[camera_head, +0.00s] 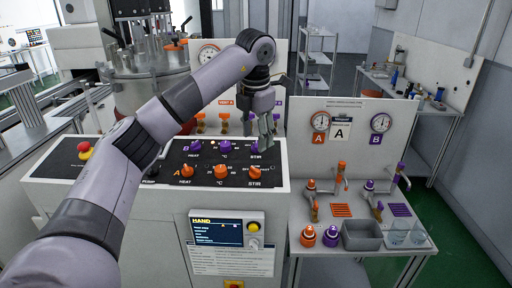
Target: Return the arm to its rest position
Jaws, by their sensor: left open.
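My left arm reaches in from the lower left across the control console (170,215). My left gripper (267,137) is open, with its fingers pointing down above the right part of the console panel. It is close to the purple STIR knob (255,149); I cannot tell whether it touches the knob. Nothing shows between the fingers. The panel also carries purple knobs in an upper row and orange knobs, such as the middle orange knob (221,171), in a lower row. My right gripper is not in view.
A red emergency button (85,149) sits at the console's left. Right of the console, a bench holds a grey basin (361,236), glass beakers (397,233), taps and capped bottles. A steel vessel (150,75) stands behind the console. Green floor is clear at the right.

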